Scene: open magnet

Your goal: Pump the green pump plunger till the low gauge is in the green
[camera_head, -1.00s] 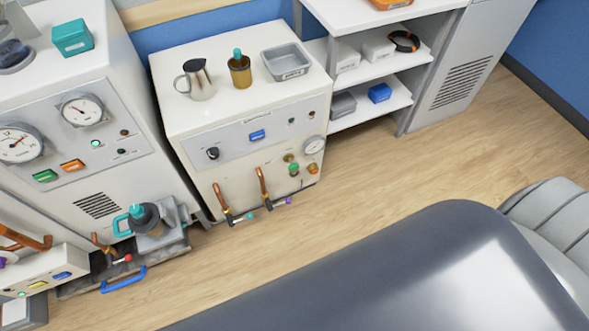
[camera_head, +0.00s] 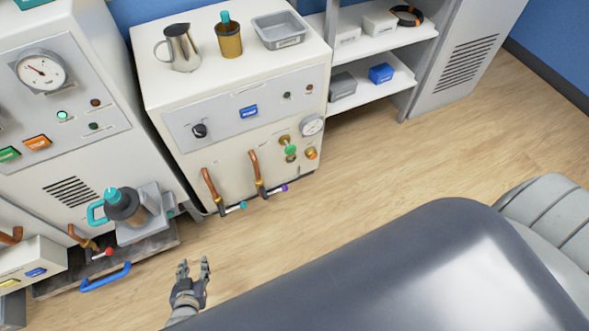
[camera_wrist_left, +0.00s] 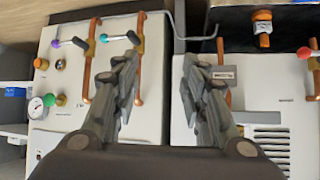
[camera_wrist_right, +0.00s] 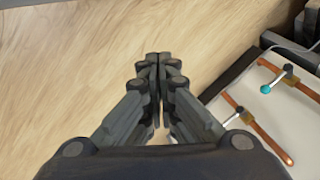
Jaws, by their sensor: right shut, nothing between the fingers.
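The green pump plunger (camera_head: 291,150) is a green knob with brass fittings on the front of the white cabinet, at its lower right. A small round white gauge (camera_head: 311,125) sits just above and right of it; its needle is too small to read. Both also show at the left of the left wrist view, the plunger (camera_wrist_left: 60,99) beside the gauge (camera_wrist_left: 36,108). My left gripper (camera_head: 193,264) is open and empty, over the floor in front of the cabinet, apart from the plunger. My right gripper (camera_wrist_right: 158,58) is shut and empty, outside the head view.
Copper pipes (camera_head: 256,172) with valve handles stick out of the cabinet front, left of the plunger. A teal-handled device (camera_head: 122,205) stands further left. The wood floor (camera_head: 380,165) between is clear.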

